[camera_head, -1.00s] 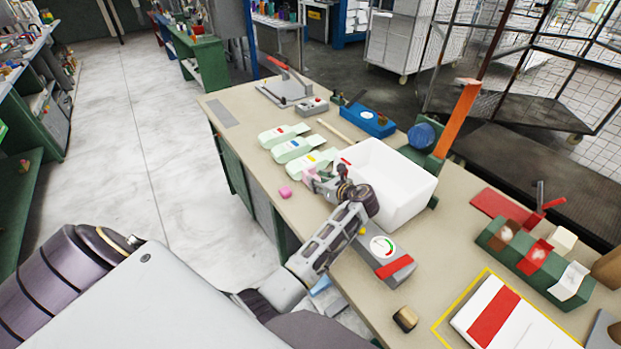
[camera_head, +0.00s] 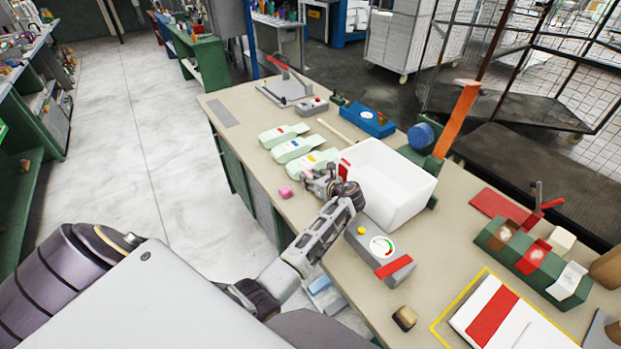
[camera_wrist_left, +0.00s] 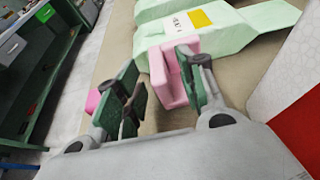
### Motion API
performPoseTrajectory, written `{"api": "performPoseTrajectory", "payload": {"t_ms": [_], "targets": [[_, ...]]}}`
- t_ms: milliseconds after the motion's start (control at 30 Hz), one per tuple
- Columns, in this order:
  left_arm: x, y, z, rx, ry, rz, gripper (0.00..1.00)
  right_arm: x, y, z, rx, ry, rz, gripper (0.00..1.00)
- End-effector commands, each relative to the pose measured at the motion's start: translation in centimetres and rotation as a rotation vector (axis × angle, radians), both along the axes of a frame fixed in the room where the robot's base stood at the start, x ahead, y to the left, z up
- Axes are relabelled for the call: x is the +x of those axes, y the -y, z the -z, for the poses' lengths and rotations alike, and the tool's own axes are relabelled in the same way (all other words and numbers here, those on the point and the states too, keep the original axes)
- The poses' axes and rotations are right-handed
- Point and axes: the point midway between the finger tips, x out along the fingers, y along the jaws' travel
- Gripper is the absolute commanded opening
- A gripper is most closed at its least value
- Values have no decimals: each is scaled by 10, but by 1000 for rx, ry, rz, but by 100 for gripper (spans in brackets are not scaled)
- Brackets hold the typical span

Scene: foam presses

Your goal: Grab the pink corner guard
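The pink corner guard (camera_wrist_left: 168,78) shows in the left wrist view as a stepped pink piece at the edge of a pale green packet (camera_wrist_left: 215,30). My left gripper (camera_wrist_left: 160,92) is open. Its right finger overlaps the guard's right side, and its left finger stands clear to the guard's left. I cannot tell whether the right finger touches it. In the head view my left gripper (camera_head: 316,180) is low over the table beside the white bin, largely hiding the guard. A second, smaller pink piece (camera_head: 286,192) lies to the left; it also shows in the wrist view (camera_wrist_left: 93,100).
A white bin (camera_head: 405,205) stands close to the right of the gripper. Several pale green packets (camera_head: 284,134) lie beyond it. A grey device with a dial (camera_head: 381,247) lies nearer me. The table's left edge is close to the small pink piece.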

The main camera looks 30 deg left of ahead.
Motion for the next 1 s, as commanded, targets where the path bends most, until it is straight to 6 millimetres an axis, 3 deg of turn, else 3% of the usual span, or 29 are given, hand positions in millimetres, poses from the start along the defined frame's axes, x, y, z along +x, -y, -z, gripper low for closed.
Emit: {"api": "performPoseTrajectory", "payload": {"t_ms": [200, 500, 1000], "targets": [[0, 0, 0, 0, 0, 0, 38, 0, 4, 0, -3, 0, -1, 40], [0, 0, 0, 0, 0, 0, 0, 0, 5, 0, -5, 0, -2, 40], [0, 0, -8, 1, 0, 0, 0, 0, 4, 0, -4, 0, -1, 40]]}}
